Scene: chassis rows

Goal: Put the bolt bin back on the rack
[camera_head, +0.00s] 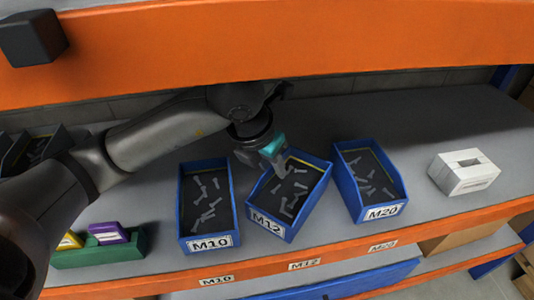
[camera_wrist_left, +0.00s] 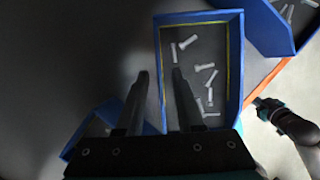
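The blue M12 bolt bin (camera_head: 257,220) sits on the grey shelf between two other bins, turned askew, with several loose bolts inside. Its label faces front-left. My left gripper (camera_head: 277,165) is at its back-left side in the head view. In the left wrist view my left gripper (camera_wrist_left: 160,75) has its fingers apart, one inside the bin and one outside, with the side wall of the bin (camera_wrist_left: 237,60) between them. I see gaps beside the wall. My right gripper (camera_wrist_left: 260,103) shows at the right of the wrist view, away from the bins; its fingers are unclear.
The rack shelf (camera_head: 140,195) also holds a blue M10 bin (camera_head: 183,215), a blue M20 bin (camera_head: 345,190), a white box (camera_head: 464,182) and a green holder (camera_head: 100,257). An orange upper beam (camera_head: 290,40) overhangs. The front edge carries M10, M12 and M20 tags (camera_head: 304,264).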

